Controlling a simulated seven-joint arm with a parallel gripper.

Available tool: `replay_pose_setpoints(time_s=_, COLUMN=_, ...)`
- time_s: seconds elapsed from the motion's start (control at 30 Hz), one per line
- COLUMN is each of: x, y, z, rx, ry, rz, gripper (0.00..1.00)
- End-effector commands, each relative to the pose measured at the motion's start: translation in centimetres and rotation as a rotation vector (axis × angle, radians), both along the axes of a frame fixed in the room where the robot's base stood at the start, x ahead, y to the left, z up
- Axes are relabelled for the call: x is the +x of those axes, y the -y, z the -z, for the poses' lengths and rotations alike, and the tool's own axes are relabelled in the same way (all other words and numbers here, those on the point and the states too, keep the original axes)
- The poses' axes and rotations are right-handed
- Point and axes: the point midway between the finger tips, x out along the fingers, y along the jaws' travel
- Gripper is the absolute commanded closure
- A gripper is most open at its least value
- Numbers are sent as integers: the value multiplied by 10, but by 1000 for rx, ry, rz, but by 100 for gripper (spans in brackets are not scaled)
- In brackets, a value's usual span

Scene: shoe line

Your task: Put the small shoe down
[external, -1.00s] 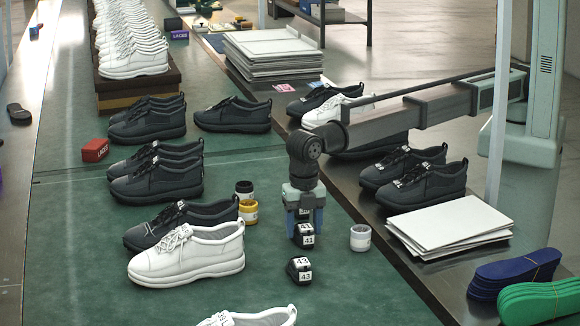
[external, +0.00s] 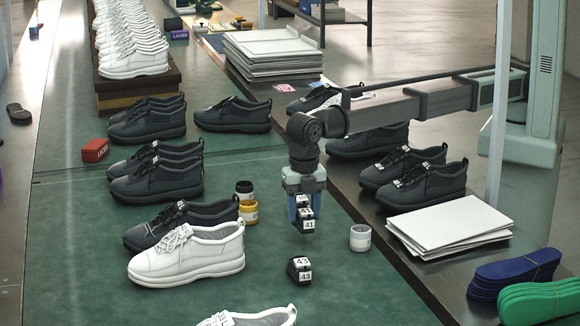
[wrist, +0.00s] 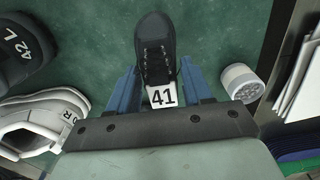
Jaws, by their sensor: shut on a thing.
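The small black shoe (external: 308,222) has a white tag marked 41, and it hangs between the blue fingers of my gripper (external: 303,212). In the wrist view the black shoe (wrist: 155,45) points away from me, with its tag end between the fingers. My gripper (wrist: 160,85) is shut on it. The shoe appears to be a little above the green mat (external: 230,300). A second small black shoe (external: 299,271) tagged 43 stands on the mat just in front of it.
A white jar (external: 360,238) stands to the right, and yellow and dark pots (external: 248,212) to the left. A larger white shoe (external: 188,258) and several black shoes fill the left. White sheets (external: 450,228) lie on the right-hand table. Front-right mat is clear.

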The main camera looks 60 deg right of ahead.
Motion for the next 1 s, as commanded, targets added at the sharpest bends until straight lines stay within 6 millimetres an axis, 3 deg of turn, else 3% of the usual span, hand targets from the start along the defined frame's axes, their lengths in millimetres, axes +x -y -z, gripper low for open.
replay_pose_setpoints(time_s=0.1, x=0, y=-1, z=-22, rx=2, ry=1, rz=0, gripper=81)
replay_pose_setpoints(time_s=0.3, x=0, y=0, z=-48, rx=1, ry=0, rz=0, gripper=81)
replay_pose_setpoints(time_s=0.57, x=7, y=3, z=-59, rx=0, ry=0, rz=8, gripper=81)
replay_pose_setpoints(time_s=0.67, x=25, y=10, z=-59, rx=0, ry=0, rz=28, gripper=81)
replay_pose_setpoints(time_s=0.77, x=55, y=24, z=-60, rx=1, ry=1, rz=61, gripper=81)
replay_pose_setpoints(time_s=1.0, x=141, y=84, z=-62, rx=4, ry=1, rz=167, gripper=81)
